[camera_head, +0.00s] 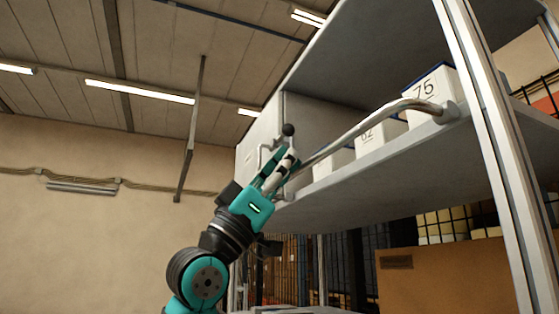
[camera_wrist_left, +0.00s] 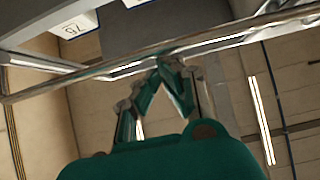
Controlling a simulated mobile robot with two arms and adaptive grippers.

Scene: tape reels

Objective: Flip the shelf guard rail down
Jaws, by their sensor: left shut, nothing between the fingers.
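The guard rail (camera_head: 345,140) is a grey metal bar along the front of the shelf (camera_head: 400,165). It curves into a round mount (camera_head: 447,112) at its right end and stands above the shelf's front edge. In the left wrist view the rail (camera_wrist_left: 240,40) crosses the upper part of the picture at a slant. My left gripper (camera_head: 285,160), teal and black, is at the rail's far left part. Its fingertips (camera_wrist_left: 172,66) are together and empty, close to the rail; I cannot tell whether they touch it. My right gripper is not in view.
White numbered boxes (camera_head: 430,88) stand on the shelf behind the rail. A light upright post (camera_head: 490,130) rises at the right. A brown panel (camera_head: 440,280) is below the shelf. The space left of my arm, before the beige wall (camera_head: 90,230), is clear.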

